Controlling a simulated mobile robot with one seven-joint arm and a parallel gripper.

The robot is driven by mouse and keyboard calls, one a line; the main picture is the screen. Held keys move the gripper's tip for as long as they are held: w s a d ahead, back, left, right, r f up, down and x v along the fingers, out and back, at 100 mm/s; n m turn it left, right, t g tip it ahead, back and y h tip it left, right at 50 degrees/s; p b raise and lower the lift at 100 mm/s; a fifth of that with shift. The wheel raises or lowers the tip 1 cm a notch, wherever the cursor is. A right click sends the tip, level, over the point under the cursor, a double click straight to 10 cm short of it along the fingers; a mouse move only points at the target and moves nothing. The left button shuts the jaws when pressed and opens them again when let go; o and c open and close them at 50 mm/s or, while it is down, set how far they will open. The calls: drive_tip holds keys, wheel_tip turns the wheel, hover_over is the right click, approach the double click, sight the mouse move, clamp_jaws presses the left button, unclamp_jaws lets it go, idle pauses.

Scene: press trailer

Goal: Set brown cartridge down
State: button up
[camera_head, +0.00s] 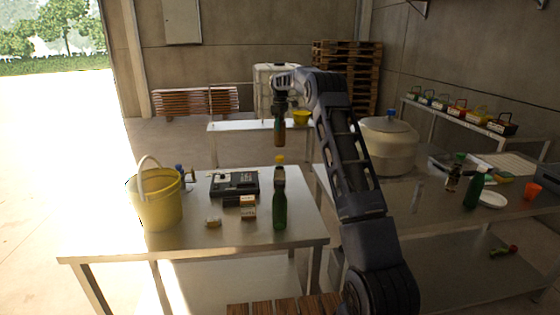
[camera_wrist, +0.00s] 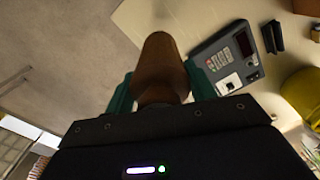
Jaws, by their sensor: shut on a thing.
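The brown cartridge (camera_head: 280,134) hangs upright in my gripper (camera_head: 281,112), above the near table (camera_head: 180,243) as seen in the head view. In the wrist view the brown cartridge (camera_wrist: 160,62) is a plain cylinder between the two teal fingers of my gripper (camera_wrist: 160,92), which is shut on it. Its lower end is clear of any surface in the head view. The wrist view shows grey floor to its left and the pale tabletop (camera_wrist: 200,20) beyond it.
On the near table stand a yellow bucket (camera_head: 158,203), a dark keypad device (camera_head: 234,184), small boxes (camera_head: 248,212) and a green bottle (camera_head: 280,212). A right-hand table holds a large beige pot (camera_head: 387,150). Bare tabletop shows at the front and right of the near table.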

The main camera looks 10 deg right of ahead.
wheel_tip(320, 180, down, 16)
idle(0.6)
drive_tip(key=shift+f, duration=0.2)
drive_tip(key=o, duration=1.2)
